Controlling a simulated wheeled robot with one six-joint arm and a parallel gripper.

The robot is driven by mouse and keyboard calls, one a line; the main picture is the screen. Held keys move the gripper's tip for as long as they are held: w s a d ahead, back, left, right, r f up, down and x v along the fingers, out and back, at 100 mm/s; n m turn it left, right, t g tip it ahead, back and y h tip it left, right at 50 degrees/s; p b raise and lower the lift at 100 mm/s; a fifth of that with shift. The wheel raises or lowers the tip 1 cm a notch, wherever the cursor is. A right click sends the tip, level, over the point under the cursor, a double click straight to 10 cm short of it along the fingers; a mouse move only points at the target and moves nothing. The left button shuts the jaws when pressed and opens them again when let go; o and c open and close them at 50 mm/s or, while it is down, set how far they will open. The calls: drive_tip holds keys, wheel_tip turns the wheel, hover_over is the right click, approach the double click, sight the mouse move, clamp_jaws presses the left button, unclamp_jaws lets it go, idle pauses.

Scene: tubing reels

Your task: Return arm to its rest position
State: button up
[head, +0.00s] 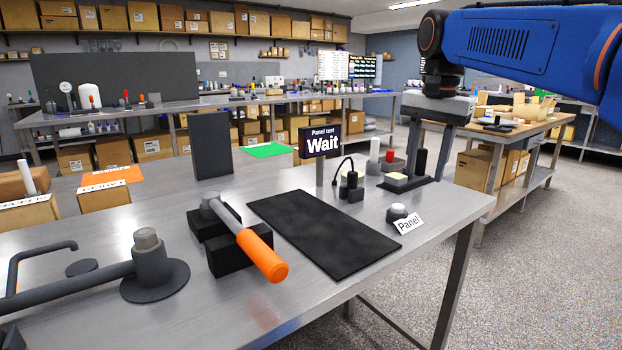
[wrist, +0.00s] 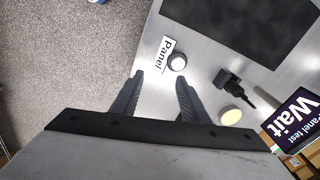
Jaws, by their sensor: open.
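My blue arm (head: 530,45) reaches in from the upper right of the head view. My gripper (head: 426,172) hangs from it, fingers pointing down, over the right part of the steel bench (head: 330,195). In the wrist view my gripper (wrist: 160,79) has its two fingers apart with nothing between them. In the head view the fingers frame a black post on a dark base (head: 405,184); I cannot tell how far they are from it.
An orange-handled tool (head: 262,255) rests on black blocks. A black mat (head: 320,230), a white button (head: 397,211) with a "Panel" label (head: 410,222), and a "Wait" sign (head: 320,142) are on the bench. A grey reel stand (head: 152,265) stands at left. Floor at right is clear.

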drive_tip(key=s+d+f+n+t, duration=0.1)
drive_tip(key=s+f+n, duration=0.3)
drive_tip(key=s+f, duration=0.8)
drive_tip(key=s+d+f+n+t, duration=0.2)
drive_tip(key=s+d+f+n, duration=0.1)
drive_tip(key=s+f, duration=1)
wheel_tip(320, 180, down, 3)
drive_tip(key=shift+s+d+n+t, duration=0.25)
drive_tip(key=shift+n+t, duration=0.05)
drive_tip(key=shift+n, duration=0.2)
